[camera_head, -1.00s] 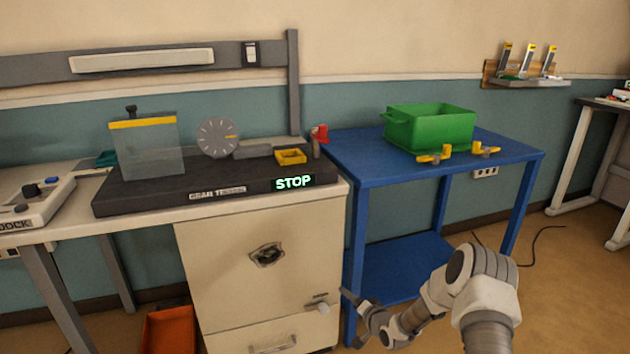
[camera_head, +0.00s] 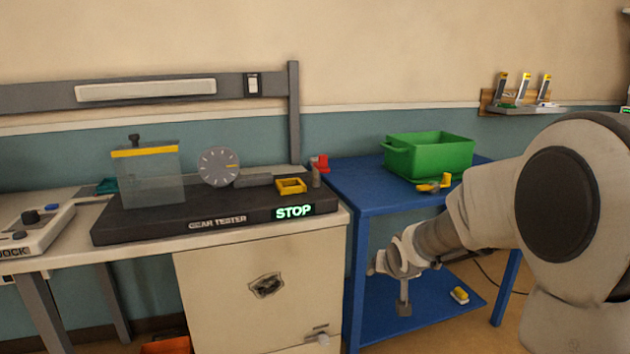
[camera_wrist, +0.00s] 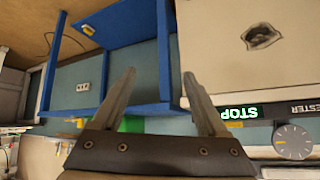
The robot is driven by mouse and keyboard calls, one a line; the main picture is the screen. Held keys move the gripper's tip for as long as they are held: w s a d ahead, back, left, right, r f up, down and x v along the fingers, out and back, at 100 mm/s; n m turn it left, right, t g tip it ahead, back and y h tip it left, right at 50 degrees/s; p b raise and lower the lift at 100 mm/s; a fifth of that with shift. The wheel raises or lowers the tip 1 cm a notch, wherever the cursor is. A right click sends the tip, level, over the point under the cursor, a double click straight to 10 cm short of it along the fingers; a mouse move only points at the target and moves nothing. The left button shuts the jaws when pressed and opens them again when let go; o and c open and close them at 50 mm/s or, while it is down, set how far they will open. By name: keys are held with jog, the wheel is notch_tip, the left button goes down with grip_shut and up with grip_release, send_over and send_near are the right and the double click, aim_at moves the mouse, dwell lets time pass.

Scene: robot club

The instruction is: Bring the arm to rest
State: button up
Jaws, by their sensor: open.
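My arm reaches in from the right of the head view, and its large joint fills the right side. My gripper (camera_head: 403,300) is in front of the blue table (camera_head: 365,200), below its top, near the right side of the white cabinet (camera_head: 210,300). In the wrist view its two fingers (camera_wrist: 158,75) stand apart with nothing between them. That view is turned over, with the table's blue legs and shelf beyond the fingers and the cabinet on the right.
A green crate (camera_head: 428,160) and a yellow part (camera_head: 433,186) are on the blue table. A yellow-and-white piece (camera_head: 459,295) lies on its lower shelf. The gear tester (camera_head: 215,222) shows a lit STOP sign (camera_head: 293,212). A wall rack (camera_head: 525,108) hangs at right.

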jog(key=s+r+g+h, duration=0.1)
jog(key=s+r, duration=0.3)
jog(key=s, duration=0.5)
jog(key=s+r+g, duration=0.1)
jog(key=s+r, duration=0.4)
jog(key=s, duration=0.3)
jog(key=s+a+n+g+y, duration=0.1)
jog(key=s+a+n, duration=0.1)
jog(key=s, duration=1.4)
notch_tip(320, 180, up, 28)
jog(key=p, duration=2.8)
jog(key=shift+w+d+p, duration=0.15)
jog(key=shift+w+p, duration=0.15)
jog(key=shift+w, duration=0.1)
